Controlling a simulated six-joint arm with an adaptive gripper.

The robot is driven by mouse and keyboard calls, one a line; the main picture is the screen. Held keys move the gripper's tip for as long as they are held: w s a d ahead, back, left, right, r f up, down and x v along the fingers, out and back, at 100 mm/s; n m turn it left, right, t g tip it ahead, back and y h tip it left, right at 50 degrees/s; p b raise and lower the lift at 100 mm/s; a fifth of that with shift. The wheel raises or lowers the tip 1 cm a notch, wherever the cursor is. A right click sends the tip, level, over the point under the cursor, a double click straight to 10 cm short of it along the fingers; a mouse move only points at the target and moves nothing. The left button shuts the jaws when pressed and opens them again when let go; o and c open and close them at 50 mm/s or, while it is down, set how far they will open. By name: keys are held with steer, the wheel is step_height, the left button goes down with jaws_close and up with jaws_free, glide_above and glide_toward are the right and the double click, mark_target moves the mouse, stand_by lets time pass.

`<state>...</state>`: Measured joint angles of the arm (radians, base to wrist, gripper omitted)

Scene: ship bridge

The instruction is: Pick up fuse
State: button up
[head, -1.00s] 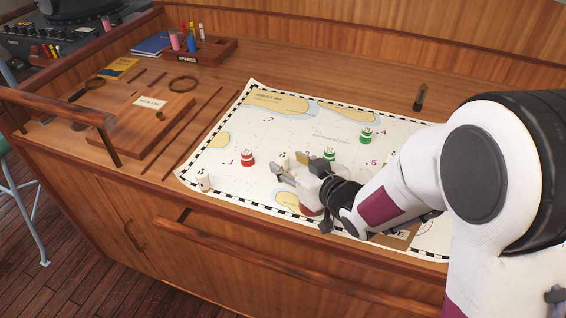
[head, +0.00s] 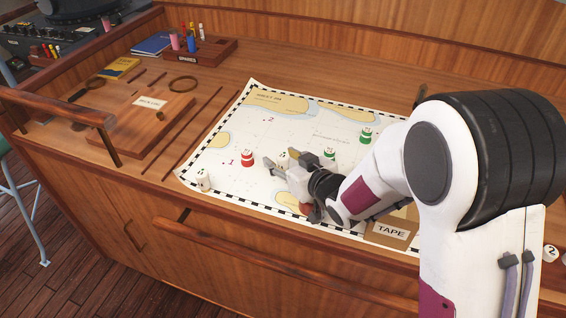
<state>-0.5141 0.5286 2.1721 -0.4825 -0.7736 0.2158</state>
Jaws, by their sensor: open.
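No thing in view is plainly marked as a fuse. Small coloured cylinders stand in the wooden spares rack (head: 221,50) at the back left; among them are a pink one (head: 175,41) and a blue one (head: 191,44). They are too small to tell if one is a fuse. A dark slim object (head: 421,94) at the back right is partly hidden by my arm. My gripper (head: 282,160) is open low over the chart, far from the rack. A white piece (head: 283,155) shows between or behind its fingers; I cannot tell which.
The chart (head: 215,170) carries a red piece (head: 247,158), green pieces (head: 366,136) and a white piece (head: 203,180). A box marked TAPE (head: 388,232) lies under my arm. A wooden board (head: 155,125) and rods lie left. A rail (head: 60,112) edges the desk.

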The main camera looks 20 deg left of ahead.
mark_target(283, 155)
jaws_close()
steer(key=shift+r, duration=0.1)
steer(key=shift+r, duration=4.9)
